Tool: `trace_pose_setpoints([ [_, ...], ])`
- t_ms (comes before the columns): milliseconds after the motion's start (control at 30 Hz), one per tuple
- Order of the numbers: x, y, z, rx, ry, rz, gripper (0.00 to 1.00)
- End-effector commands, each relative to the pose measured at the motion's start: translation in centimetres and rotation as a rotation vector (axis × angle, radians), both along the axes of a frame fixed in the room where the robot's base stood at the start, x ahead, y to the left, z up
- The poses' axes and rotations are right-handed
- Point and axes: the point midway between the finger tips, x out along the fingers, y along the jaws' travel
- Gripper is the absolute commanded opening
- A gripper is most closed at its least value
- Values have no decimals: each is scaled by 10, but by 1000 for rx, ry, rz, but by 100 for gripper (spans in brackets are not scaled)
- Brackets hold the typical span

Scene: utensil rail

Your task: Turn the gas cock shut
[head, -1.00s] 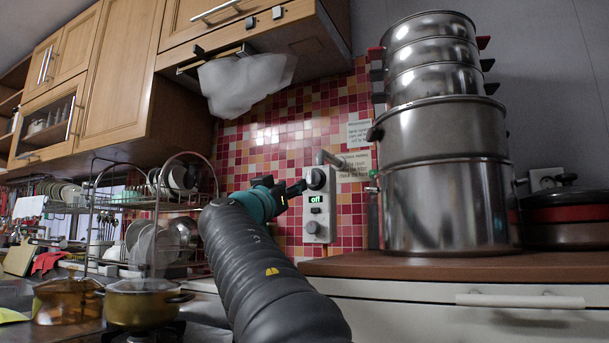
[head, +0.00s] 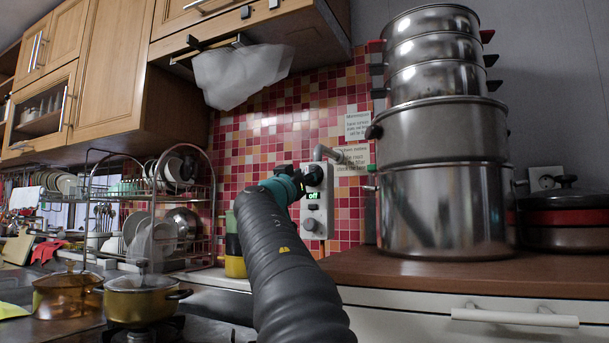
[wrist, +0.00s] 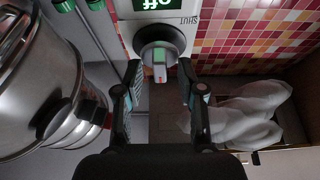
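The gas cock is a dark round knob (wrist: 158,48) with a raised grip bar on a pale wall panel (head: 316,215). In the wrist view the bar points down the picture, with a pale end and a small red mark. A green display on the panel reads "off" (head: 314,196), and the word "SHUT" (wrist: 188,20) shows upside down beside the knob. My gripper (wrist: 160,80) is open, one finger each side of the bar's line, with a gap to both sides. In the head view my gripper (head: 303,177) covers part of the knob; contact cannot be told.
A tall stack of steel pots (head: 445,190) stands on the brown counter (head: 420,268) right of the panel. A dish rack (head: 150,205) is on the left. A pot (head: 142,300) sits on the hob. A white cloth or bag (head: 240,75) hangs under the cupboard.

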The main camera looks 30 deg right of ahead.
Motion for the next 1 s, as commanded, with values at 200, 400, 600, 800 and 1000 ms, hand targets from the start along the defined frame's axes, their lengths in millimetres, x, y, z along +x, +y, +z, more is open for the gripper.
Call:
trace_pose_setpoints([
  [200,0,0,0,0,0,0,0],
  [400,0,0,0,-3,5,0,0],
  [600,-1,0,-1,-27,46,1,0],
  [800,-1,0,-1,-89,151,0,0],
  [1000,-2,-1,1,-180,305,0,0],
])
